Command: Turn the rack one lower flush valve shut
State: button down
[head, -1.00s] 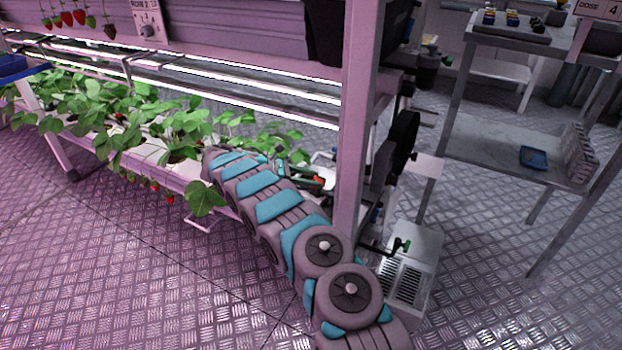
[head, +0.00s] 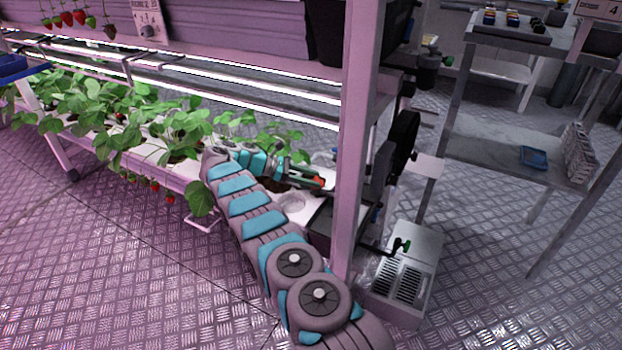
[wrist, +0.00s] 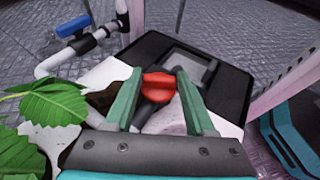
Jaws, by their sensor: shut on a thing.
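A red valve handle (wrist: 158,86) sits between the two green fingers of my gripper (wrist: 157,78) in the wrist view. The fingers are shut on it, one at each side. In the head view, my gripper (head: 312,180) is at the lower trough's right end, just left of the upright post. The red handle (head: 319,183) shows there as a small patch at the fingertips. The valve's body and pipe are mostly hidden by the fingers and handle.
A blue-handled valve (wrist: 73,27) on a white pipe is at upper left in the wrist view. Strawberry leaves (wrist: 48,101) crowd the left. A black tray (wrist: 235,85) lies beyond the handle. The rack post (head: 352,150) stands close right of my gripper.

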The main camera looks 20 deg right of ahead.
jog(key=shift+s+d+g, duration=0.1)
jog(key=shift+g, duration=0.2)
dwell(0.5)
jog(key=shift+c, duration=1.2)
grip_release()
jog(key=shift+r, duration=0.1)
